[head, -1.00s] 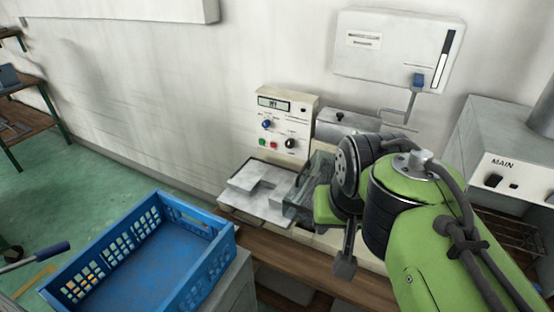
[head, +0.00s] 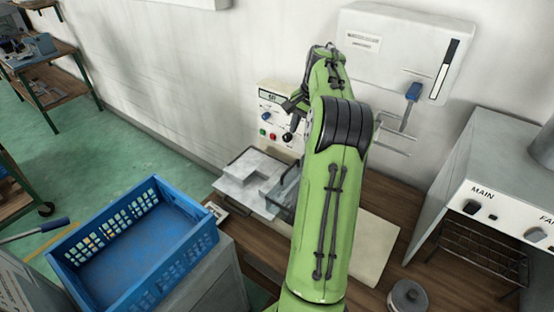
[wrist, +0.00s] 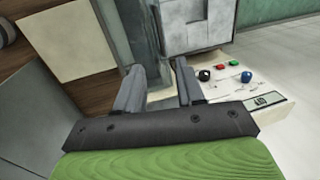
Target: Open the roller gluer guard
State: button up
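The roller gluer stands against the wall. Its cream control panel (head: 270,112) has a small display, coloured buttons and knobs, and it also shows upside down in the wrist view (wrist: 250,92). The clear greenish guard (head: 285,192) is beside the grey tray, partly hidden by my arm; in the wrist view a greenish translucent part (wrist: 138,35) lies beyond the fingers. I cannot tell the guard's exact angle. My gripper (wrist: 158,68) has its fingers apart with nothing between them. In the head view it is mostly hidden by my arm, near the control panel.
A grey tray (head: 237,187) with a pale block sits left of the guard. A blue crate (head: 195,250) stands at the front left. A white wall box with a blue-handled lever (head: 413,92) is above right. A grey MAIN unit (head: 470,190) and a round lidded tin (head: 407,297) are right.

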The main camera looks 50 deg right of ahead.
aim_at(289, 168)
jog(key=w+f, duration=0.1)
jog(key=f, duration=0.4)
jog(key=w+f+b, duration=0.1)
jog(key=f, duration=0.4)
jog(key=w+f, duration=0.1)
jog(key=f, duration=0.4)
jog(key=shift+a+b, duration=0.3)
jog(key=shift+c, duration=0.2)
grip_shut()
